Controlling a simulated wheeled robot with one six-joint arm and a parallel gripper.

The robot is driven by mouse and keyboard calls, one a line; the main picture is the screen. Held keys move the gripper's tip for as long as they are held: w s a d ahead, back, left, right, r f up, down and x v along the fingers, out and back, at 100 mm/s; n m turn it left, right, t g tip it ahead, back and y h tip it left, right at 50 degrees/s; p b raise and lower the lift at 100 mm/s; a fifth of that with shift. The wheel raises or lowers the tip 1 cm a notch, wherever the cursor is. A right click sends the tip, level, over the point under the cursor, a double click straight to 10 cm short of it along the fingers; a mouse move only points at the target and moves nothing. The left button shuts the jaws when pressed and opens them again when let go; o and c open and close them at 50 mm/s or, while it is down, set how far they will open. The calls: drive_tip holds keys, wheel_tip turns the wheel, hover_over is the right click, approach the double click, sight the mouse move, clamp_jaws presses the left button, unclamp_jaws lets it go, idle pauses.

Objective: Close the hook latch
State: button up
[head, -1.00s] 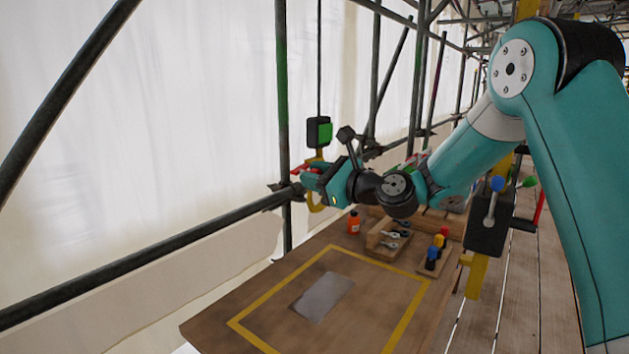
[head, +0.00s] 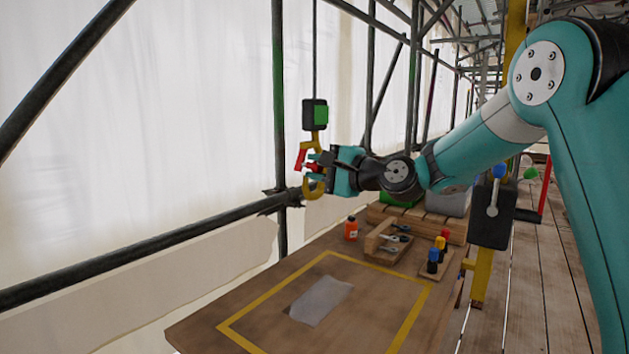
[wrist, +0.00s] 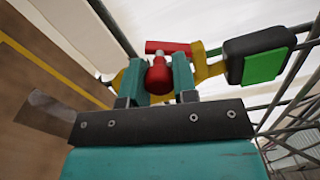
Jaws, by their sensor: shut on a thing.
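A yellow hook (head: 314,190) hangs on a cable below a black block with a green face (head: 315,115). Its red latch (head: 301,156) shows at the hook's left side in the head view. In the wrist view the red latch (wrist: 168,48) crosses in front of the yellow hook (wrist: 199,62), with a round red knob (wrist: 159,77) toward me. My gripper (head: 322,172) is at the hook, its teal fingers (wrist: 157,80) on either side of the red knob and shut on it. The fingers hide part of the hook, so I cannot tell whether the latch meets the hook's tip.
A wooden table (head: 262,300) with a yellow outline and a grey plate (head: 320,300) is below. An orange bottle (head: 351,229), a tool holder (head: 383,243) and coloured-top pegs (head: 437,255) stand at its back. Scaffold poles (head: 279,130) pass close behind the hook.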

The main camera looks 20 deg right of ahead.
drive_tip(key=n+b, duration=0.2)
drive_tip(key=d+n+b, duration=0.1)
drive_tip(key=shift+w+f, duration=0.35)
drive_tip(key=shift+f, duration=0.05)
drive_tip(key=shift+w+d+r+n+b, duration=0.1)
drive_tip(key=shift+w+d+n+b, duration=0.1)
drive_tip(key=shift+n+b, duration=0.85)
drive_tip(key=shift+n, duration=0.25)
drive_tip(key=o, duration=0.9)
drive_tip(key=shift+r, duration=0.1)
drive_tip(key=b+v, duration=0.3)
drive_tip(key=v, duration=1.4)
drive_tip(key=shift+s+d, duration=0.15)
drive_tip(key=shift+d, duration=0.05)
drive_tip(key=shift+a, duration=0.1)
